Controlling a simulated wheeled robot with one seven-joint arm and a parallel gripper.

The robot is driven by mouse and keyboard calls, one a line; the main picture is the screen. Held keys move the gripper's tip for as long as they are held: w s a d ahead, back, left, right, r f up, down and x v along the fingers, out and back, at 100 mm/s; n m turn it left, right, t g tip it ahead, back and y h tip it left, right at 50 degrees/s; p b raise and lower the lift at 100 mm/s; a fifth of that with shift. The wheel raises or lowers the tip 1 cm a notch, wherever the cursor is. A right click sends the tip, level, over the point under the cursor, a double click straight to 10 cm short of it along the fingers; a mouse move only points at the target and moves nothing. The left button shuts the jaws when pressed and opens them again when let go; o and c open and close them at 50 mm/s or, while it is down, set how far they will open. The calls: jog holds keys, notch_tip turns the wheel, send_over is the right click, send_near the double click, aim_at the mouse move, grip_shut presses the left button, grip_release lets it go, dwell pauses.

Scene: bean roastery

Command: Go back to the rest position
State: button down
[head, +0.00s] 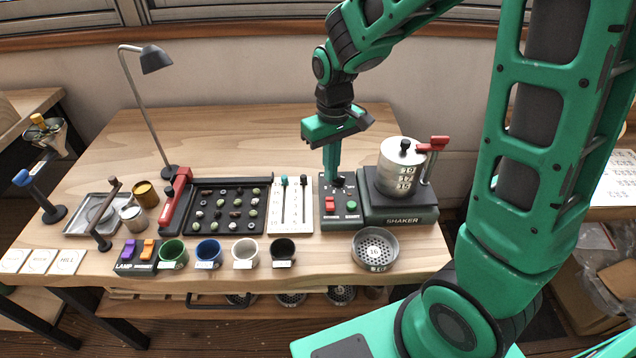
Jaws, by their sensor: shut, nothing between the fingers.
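My gripper (333,172) is shut and empty. It points down over the control box (329,222) left of the shaker, with its fingertips at or just above the black knob at the box's back; I cannot tell whether they touch. The box also carries a red switch (329,203) and green buttons. My green arm reaches in from the right, bends at the top and comes down over the table's back middle.
The shaker (402,218) with a metal canister (400,170) and red-handled crank stands close right of my gripper. A slider panel (291,218) and bean tray (205,229) lie left. Cups line the front. A lamp (157,60) rises at back left. The table's back is clear.

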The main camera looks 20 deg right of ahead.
jog(key=s+d+r+m, duration=0.4)
jog(key=s+d+r, duration=0.2)
jog(key=s+d, duration=0.4)
jog(key=s+d+r+m, duration=0.2)
jog(key=s+d+m, duration=0.2)
jog(key=s, duration=0.9)
jog(key=d, duration=0.3)
jog(key=shift+s+d+m, duration=0.15)
jog(key=shift+d+m, duration=0.1)
jog(key=shift+m, duration=0.15)
jog(key=shift+w+f, duration=0.2)
jog(key=shift+w, duration=0.45)
